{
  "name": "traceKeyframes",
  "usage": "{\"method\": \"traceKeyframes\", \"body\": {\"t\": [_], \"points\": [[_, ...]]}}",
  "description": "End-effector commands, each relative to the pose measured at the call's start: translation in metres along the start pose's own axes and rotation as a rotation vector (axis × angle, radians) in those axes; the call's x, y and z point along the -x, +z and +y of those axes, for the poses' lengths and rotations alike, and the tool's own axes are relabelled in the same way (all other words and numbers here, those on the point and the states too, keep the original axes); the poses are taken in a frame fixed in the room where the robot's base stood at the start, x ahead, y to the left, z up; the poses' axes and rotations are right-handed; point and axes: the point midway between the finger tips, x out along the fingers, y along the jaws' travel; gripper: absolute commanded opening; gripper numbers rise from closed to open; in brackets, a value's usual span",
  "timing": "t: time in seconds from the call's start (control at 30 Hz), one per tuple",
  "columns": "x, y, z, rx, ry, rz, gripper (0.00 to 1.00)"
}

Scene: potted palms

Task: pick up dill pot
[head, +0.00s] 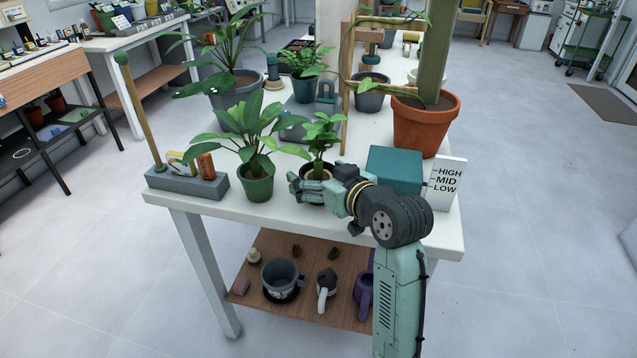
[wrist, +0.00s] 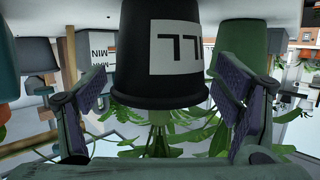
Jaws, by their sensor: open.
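The pot in front of my gripper is black with a white label, and in the upside-down wrist view (wrist: 140,50) part of the lettering looks like "LL". In the head view this small leafy plant in a dark pot (head: 316,173) stands near the front edge of the white table, partly hidden by my gripper. My gripper (head: 305,187) is open and low beside the pot. In the wrist view its two purple-padded fingers (wrist: 160,103) stand on either side of the pot, with gaps visible. The pot appears upright on the table.
A green pot (head: 259,187) with a larger plant stands close left. A teal box (head: 394,170) and a HIGH/MID/LOW sign (head: 446,184) stand right. A terracotta pot (head: 424,125) is behind. A grey tool block (head: 187,184) sits at the left; a lower shelf (head: 330,303) holds pots and jugs.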

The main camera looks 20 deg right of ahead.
Motion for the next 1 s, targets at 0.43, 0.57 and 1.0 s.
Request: {"method": "traceKeyframes", "body": {"t": [0.43, 0.57, 1.0], "points": [[-0.0017, 0.0005, 0.0001, 0.000, 0.001, 0.000, 0.70], [-0.0017, 0.0004, 0.0000, 0.000, 0.001, 0.000, 0.62], [-0.0016, 0.0003, 0.0000, 0.000, 0.000, 0.000, 0.32]]}}
